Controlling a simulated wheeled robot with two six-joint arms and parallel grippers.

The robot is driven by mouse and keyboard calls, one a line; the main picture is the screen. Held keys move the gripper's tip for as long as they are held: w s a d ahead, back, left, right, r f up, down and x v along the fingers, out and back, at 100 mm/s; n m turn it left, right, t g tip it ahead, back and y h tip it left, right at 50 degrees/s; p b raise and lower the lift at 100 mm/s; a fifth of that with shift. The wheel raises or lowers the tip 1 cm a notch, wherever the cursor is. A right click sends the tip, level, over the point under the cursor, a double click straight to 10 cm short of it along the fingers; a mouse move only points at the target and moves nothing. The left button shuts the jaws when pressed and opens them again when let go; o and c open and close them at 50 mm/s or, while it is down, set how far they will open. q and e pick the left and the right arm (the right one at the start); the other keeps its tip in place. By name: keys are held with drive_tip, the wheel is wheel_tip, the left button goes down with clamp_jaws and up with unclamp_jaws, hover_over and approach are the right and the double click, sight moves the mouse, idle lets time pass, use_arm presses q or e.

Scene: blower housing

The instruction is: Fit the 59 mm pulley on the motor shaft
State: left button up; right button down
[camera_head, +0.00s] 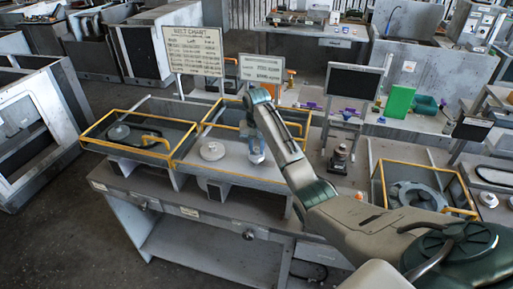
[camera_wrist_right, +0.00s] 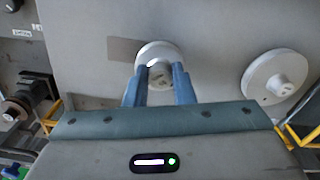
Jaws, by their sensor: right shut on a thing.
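My right gripper (camera_head: 257,156) reaches down over the middle of the bench. In the right wrist view its two blue fingers (camera_wrist_right: 157,84) are shut on the raised hub of a pale round pulley (camera_wrist_right: 153,50). The pulley's disc lies beyond the fingertips, close to the grey surface; I cannot tell whether it touches. A second pale pulley (camera_head: 212,150) lies on the bench to the left of the gripper; it also shows at right in the wrist view (camera_wrist_right: 275,77). A dark motor (camera_head: 338,158) stands to the right of the gripper. My left gripper is not in view.
A belt chart (camera_head: 194,50) stands behind. Another yellow-edged frame at right holds a grey housing (camera_head: 415,196). A green box (camera_head: 399,101) stands further back.

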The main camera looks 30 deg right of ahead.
drive_tip(key=shift+f, duration=0.2)
drive_tip(key=shift+f, duration=0.25)
drive_tip(key=shift+f, duration=0.25)
idle(0.5)
drive_tip(key=shift+f, duration=0.25)
drive_tip(key=c, duration=1.1)
unclamp_jaws()
drive_tip(key=shift+c, duration=0.2)
